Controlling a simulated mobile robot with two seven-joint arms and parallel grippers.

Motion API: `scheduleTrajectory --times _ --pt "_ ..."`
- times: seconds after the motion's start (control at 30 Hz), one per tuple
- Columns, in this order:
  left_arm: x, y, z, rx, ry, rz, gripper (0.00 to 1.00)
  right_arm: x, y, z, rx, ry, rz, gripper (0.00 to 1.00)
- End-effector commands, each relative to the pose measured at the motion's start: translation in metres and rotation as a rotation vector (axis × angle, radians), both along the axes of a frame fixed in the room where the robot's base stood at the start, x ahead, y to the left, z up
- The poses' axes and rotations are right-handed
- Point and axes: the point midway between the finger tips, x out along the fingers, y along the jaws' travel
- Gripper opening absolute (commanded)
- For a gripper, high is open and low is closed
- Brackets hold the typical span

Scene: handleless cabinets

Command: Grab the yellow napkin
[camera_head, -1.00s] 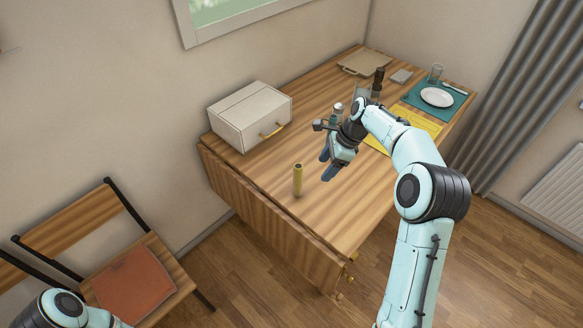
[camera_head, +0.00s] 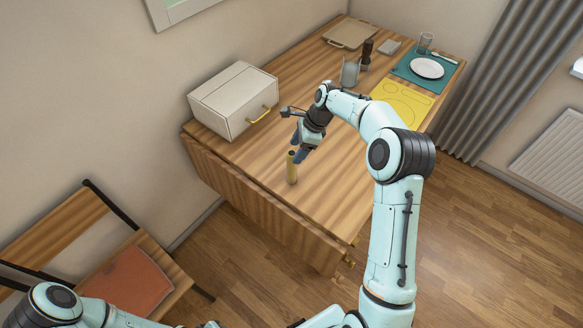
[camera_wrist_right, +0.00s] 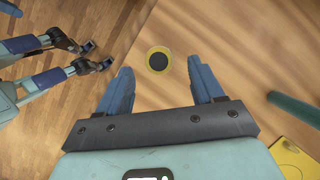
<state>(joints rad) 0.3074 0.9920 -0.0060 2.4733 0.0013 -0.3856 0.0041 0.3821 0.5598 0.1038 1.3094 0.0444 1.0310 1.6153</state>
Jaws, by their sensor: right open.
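A yellow upright roll (camera_head: 291,170), which looks like the rolled napkin, stands near the table's front edge in the head view. In the right wrist view the roll (camera_wrist_right: 158,60) is a yellow ring with a dark centre. My right gripper (camera_head: 299,147) is open and empty, very close to the roll's top. In the right wrist view the roll lies just past the gap between the fingertips (camera_wrist_right: 162,72); whether they touch it I cannot tell. My left arm shows at the bottom left of the head view; its jaw state is unclear.
On the wooden table (camera_head: 330,190) are a white box (camera_head: 232,98) with a yellow handle, a glass jar (camera_head: 350,72), a dark mill (camera_head: 367,50), a yellow mat (camera_head: 402,98) and a plate (camera_head: 427,68) on a teal mat. A chair with a reddish cushion (camera_head: 130,282) stands at left.

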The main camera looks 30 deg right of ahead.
Motion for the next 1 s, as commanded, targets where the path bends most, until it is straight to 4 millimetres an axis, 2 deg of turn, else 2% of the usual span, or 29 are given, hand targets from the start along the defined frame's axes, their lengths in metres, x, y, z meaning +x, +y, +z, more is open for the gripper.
scheduleTrajectory --times 0.3,0.6,0.77,0.8,1.0 --pt "0.001 0.000 0.000 0.000 -0.001 -0.001 0.33 0.007 0.016 -0.040 0.001 0.002 0.002 0.67" --pt "0.001 0.000 0.000 0.000 -0.001 -0.001 0.33 0.008 0.018 -0.044 0.000 0.000 0.001 0.67" --pt "0.001 0.000 0.000 0.000 -0.001 -0.001 0.33 0.008 0.018 -0.044 0.000 0.000 0.001 0.15" --pt "0.001 0.000 0.000 0.000 -0.001 0.000 0.33 0.008 0.018 -0.044 0.000 0.000 0.001 0.02" --pt "0.001 0.000 0.001 0.000 -0.001 0.000 0.33 0.009 0.018 -0.044 0.000 0.000 0.001 0.00"
